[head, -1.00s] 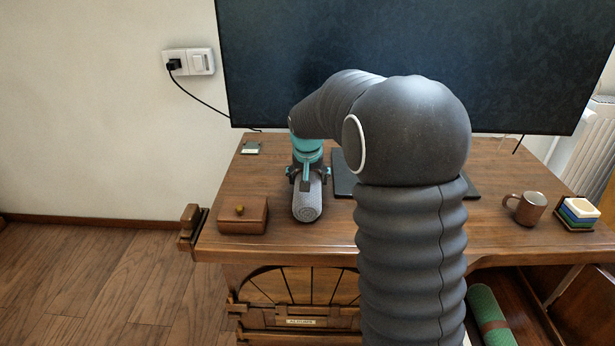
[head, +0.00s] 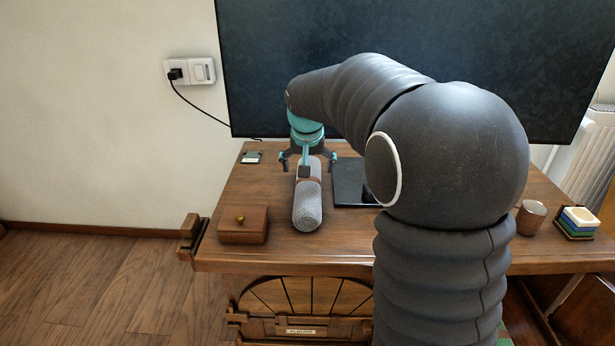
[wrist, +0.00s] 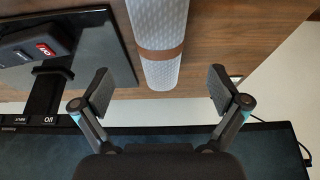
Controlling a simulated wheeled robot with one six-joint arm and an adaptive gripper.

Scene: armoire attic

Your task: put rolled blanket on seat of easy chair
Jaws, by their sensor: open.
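The rolled blanket (head: 307,207) is a grey textured roll with a brown band, lying lengthwise on the wooden desk. My gripper (head: 306,160) is open above the far end of the blanket. In the wrist view my gripper (wrist: 162,92) has its two fingers wide apart, one on each side of the roll and not touching it. No easy chair shows in these frames.
A wooden box (head: 244,225) stands left of the blanket. A black monitor stand base (head: 352,184) lies close on its right. The large screen (head: 400,50) rises behind. A mug (head: 530,217) and stacked coasters (head: 578,222) are at the right.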

